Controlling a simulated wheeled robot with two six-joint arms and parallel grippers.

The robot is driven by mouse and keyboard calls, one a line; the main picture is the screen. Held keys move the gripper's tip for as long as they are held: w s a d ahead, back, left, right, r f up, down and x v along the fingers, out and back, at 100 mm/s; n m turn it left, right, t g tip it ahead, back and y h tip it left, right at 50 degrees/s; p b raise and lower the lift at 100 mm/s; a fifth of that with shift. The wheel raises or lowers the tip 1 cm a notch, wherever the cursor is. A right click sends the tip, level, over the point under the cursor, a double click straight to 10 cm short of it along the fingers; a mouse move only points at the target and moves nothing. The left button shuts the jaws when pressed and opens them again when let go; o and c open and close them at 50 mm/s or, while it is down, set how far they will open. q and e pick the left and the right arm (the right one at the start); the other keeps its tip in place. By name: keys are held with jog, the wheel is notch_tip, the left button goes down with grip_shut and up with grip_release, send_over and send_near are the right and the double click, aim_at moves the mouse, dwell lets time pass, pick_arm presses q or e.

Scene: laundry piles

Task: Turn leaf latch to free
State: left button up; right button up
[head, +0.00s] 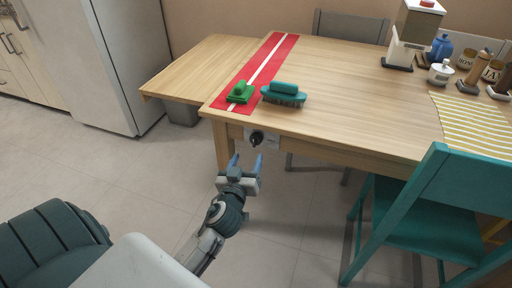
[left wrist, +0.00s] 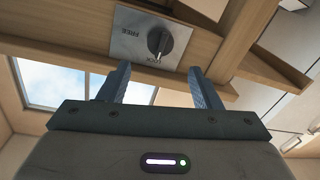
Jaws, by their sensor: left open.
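The leaf latch (head: 256,138) is a dark round knob on a pale plate on the table's side edge, below the tabletop. In the left wrist view the knob (left wrist: 159,41) sits on a metal plate (left wrist: 132,32) marked FREE and LOCK, and its pointer end lies toward LOCK. My left gripper (head: 247,162) is open and empty, below and in front of the knob. In the left wrist view its two blue fingers (left wrist: 158,88) stand apart, with the knob beyond them and between their lines, not touched. My right gripper is not in view.
The wooden table (head: 340,80) has a side leaf (head: 195,65) at left and a red strip (head: 275,57) along the join. A teal chair (head: 415,205) stands at right. Floor at left is clear.

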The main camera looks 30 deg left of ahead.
aim_at(254, 143)
pick_arm(q)
jog(key=x, duration=0.7)
jog(key=shift+w+a+p, duration=0.1)
jog(key=shift+w+p, duration=0.3)
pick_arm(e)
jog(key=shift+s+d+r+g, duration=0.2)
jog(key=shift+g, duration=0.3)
pick_arm(q)
jog(key=shift+c, duration=0.5)
jog(key=c, duration=0.9)
